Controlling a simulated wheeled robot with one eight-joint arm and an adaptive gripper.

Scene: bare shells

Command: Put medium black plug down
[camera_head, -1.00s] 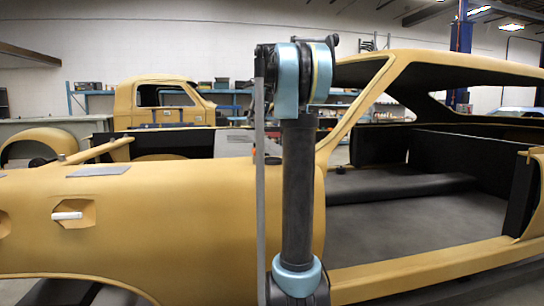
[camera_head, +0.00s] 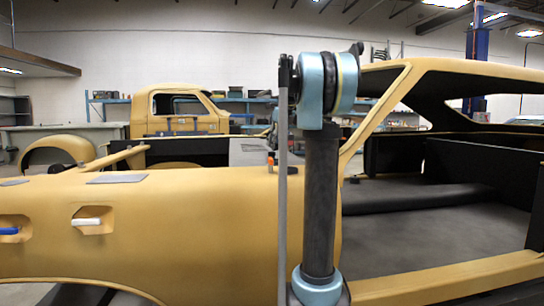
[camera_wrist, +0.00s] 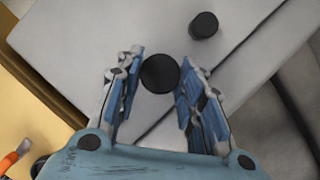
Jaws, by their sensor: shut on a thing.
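In the wrist view, a round black plug (camera_wrist: 160,74) sits between the fingertips of my gripper (camera_wrist: 158,80), which is shut on it. I see the plug from its end as a dark disc. A second black plug (camera_wrist: 204,25), a short cylinder, stands apart on a light grey surface (camera_wrist: 80,25) just beyond the held one. Whether the held plug touches that surface I cannot tell. In the head view my arm covers much of the middle, and I cannot make out my gripper or the held plug.
An orange-handled tool (camera_wrist: 14,157) lies at the lower left of the wrist view by a yellow panel. The head view shows a yellow car shell (camera_head: 190,220) in front, a yellow truck cab (camera_head: 178,112) behind and blue shelving (camera_head: 250,103) along the wall.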

